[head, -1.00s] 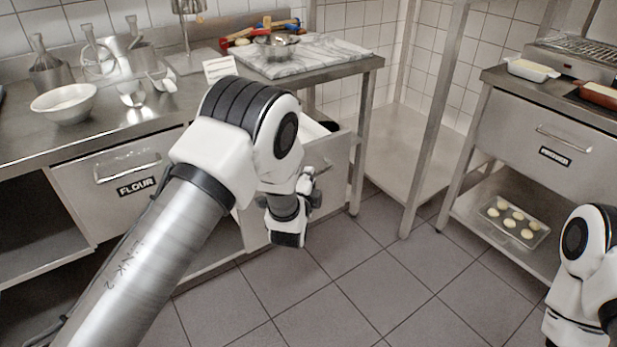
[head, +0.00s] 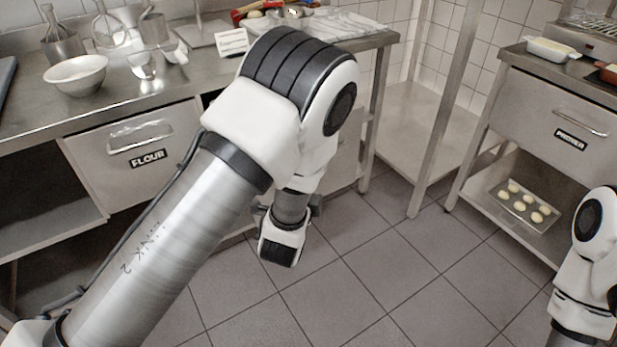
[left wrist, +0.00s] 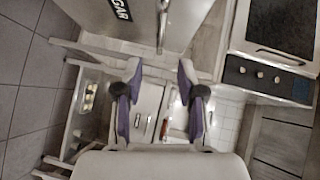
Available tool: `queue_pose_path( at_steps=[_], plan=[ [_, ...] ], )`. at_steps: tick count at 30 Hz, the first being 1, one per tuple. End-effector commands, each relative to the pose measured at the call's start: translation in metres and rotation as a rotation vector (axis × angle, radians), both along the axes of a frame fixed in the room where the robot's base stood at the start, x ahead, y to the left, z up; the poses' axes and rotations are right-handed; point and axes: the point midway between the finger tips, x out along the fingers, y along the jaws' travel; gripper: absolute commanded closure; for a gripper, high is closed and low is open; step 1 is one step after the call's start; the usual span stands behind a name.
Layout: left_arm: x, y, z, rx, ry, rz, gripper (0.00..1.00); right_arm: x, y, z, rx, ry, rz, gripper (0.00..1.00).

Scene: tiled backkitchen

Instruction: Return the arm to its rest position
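My left arm (head: 180,235) comes in from the lower left of the head view, bent at a large white and black elbow (head: 300,85). Its lower end (head: 283,240) hangs above the tiled floor in front of the counter. The fingers are hard to make out there. In the left wrist view the left gripper (left wrist: 160,78) has its two purple-padded fingers well apart with nothing held between them. Part of my right arm (head: 592,250) shows at the right edge of the head view. The right gripper is out of view.
A steel counter (head: 100,103) with a FLOUR drawer (head: 135,150) and white bowl (head: 76,75) stands at left. The PRIMER-like labelled cabinet (head: 540,115) stands at right, with a tray of dough pieces (head: 527,207) on its shelf. The floor (head: 400,270) between is clear.

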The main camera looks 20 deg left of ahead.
Motion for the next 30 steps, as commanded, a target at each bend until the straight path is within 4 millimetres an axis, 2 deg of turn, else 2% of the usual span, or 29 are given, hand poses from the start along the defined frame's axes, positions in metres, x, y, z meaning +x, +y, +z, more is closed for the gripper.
queue_pose_path(
  at_steps=[3, 15, 17, 20, 21, 23, 26, 27, 29, 30],
  plan=[
    [-0.007, -0.001, 0.001, 0.001, -0.001, 0.001, 0.61, 0.000, 0.000, 0.000, 0.000, 0.000, 0.000, 1.00],
    [-0.008, -0.001, 0.001, 0.000, 0.000, 0.001, 0.61, 0.000, 0.000, 0.001, 0.000, 0.000, 0.000, 1.00],
    [-0.010, 0.000, 0.001, -0.001, 0.014, 0.003, 0.61, 0.000, 0.000, 0.007, 0.000, 0.000, 0.000, 1.00],
    [-0.025, 0.020, -0.010, -0.026, 0.097, 0.049, 0.61, 0.000, 0.000, 0.037, 0.000, 0.001, 0.000, 1.00],
    [-0.041, 0.033, -0.022, -0.042, 0.163, 0.076, 0.61, 0.000, 0.000, 0.053, 0.000, 0.000, 0.000, 1.00],
    [-0.073, 0.050, -0.050, -0.094, 0.306, 0.116, 0.61, 0.000, 0.000, 0.071, 0.000, -0.001, 0.000, 1.00],
    [-0.148, 0.069, -0.100, -0.317, 0.582, 0.241, 0.61, 0.000, 0.000, 0.096, 0.000, -0.001, 0.000, 1.00],
    [-0.182, 0.072, -0.115, -0.427, 0.689, 0.315, 0.61, 0.000, 0.000, 0.103, 0.000, -0.001, 0.000, 1.00],
    [-0.235, 0.072, -0.134, -0.599, 0.843, 0.455, 0.61, 0.000, 0.000, 0.111, 0.000, -0.001, 0.000, 1.00],
    [-0.268, 0.070, -0.141, -0.713, 0.933, 0.566, 0.61, 0.000, 0.000, 0.113, 0.000, 0.000, 0.000, 1.00]
  ],
)
